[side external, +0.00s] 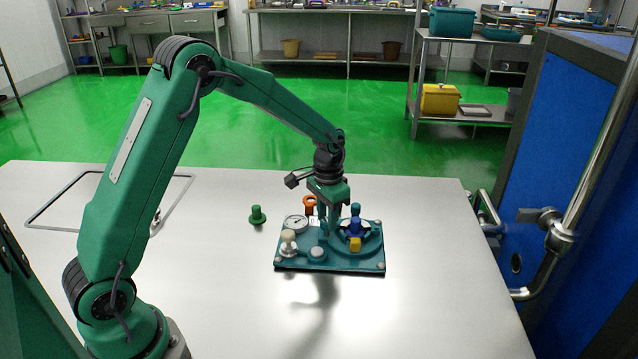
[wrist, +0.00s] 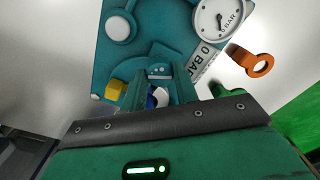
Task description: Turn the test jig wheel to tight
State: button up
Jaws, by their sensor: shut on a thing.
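The test jig is a teal plate (side external: 300,262) lying on the pale table. Its wheel (side external: 355,229) has a blue hub with a yellow tab (side external: 355,244) facing the front. My gripper (side external: 339,230) points down at the wheel, its fingers low and shut on the blue part. In the wrist view, a little blue (wrist: 160,97) shows between the fingers, and the yellow tab (wrist: 116,91) is left of them. The fingers hide most of the wheel. A round white gauge (side external: 296,223) sits on the plate's back left; it also shows in the wrist view (wrist: 222,16).
A cream knob (side external: 288,239) and a round grey button (side external: 317,253) are on the plate's left part. An orange ring piece (side external: 309,204) stands behind the plate. A green peg (side external: 257,215) stands to the left. The table's front is clear. A blue cabinet (side external: 575,130) is at right.

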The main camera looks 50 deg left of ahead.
jog(key=shift+m, duration=2.3)
jog(key=o, duration=1)
jog(key=shift+r, duration=0.1)
notch_tip(320, 180, up, 7)
jog(key=shift+f, duration=0.1)
jog(key=shift+r, duration=0.45)
jog(key=shift+r, duration=0.1)
